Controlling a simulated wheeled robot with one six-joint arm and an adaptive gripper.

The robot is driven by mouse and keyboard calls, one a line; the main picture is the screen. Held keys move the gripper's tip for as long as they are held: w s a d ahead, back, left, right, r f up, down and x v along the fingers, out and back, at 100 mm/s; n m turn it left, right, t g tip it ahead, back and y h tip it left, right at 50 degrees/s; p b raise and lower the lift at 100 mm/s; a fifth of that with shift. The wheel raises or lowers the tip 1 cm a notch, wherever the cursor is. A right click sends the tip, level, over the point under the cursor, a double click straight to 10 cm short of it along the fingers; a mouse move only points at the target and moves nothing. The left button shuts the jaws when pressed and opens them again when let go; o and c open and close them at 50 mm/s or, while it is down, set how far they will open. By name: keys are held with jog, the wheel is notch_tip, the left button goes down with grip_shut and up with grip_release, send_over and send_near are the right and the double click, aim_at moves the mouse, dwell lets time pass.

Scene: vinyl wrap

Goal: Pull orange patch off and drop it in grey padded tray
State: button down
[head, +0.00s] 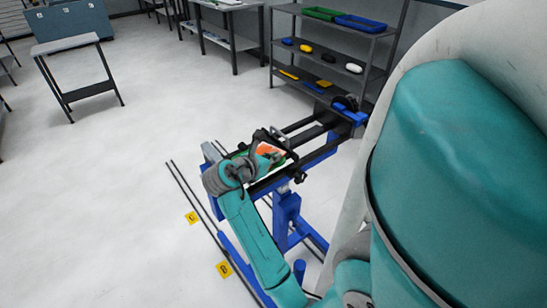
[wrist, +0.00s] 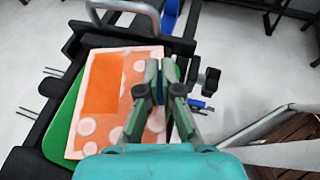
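In the wrist view a pale pink-edged sheet lies on a green panel (wrist: 60,135). It carries a plain orange patch (wrist: 101,82) at upper left and orange areas with pale round spots. Some orange (head: 268,150) also shows beside my gripper in the head view. My gripper (wrist: 159,68) is over the sheet's right edge, its two fingers close together with only a narrow gap. The fingers hide part of the sheet, and I cannot tell whether anything is pinched between them. I cannot clearly pick out the grey padded tray.
The panel rests on a black-railed blue stand (head: 287,208). A grey metal bar (wrist: 125,8) arches over its far end. A shelf rack (head: 335,60) with bins stands behind. A grey-topped table (head: 66,43) stands far left, with open floor before it.

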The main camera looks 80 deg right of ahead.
jog(key=shift+r, duration=0.75)
dwell(0.4)
jog(key=shift+r, duration=3.35)
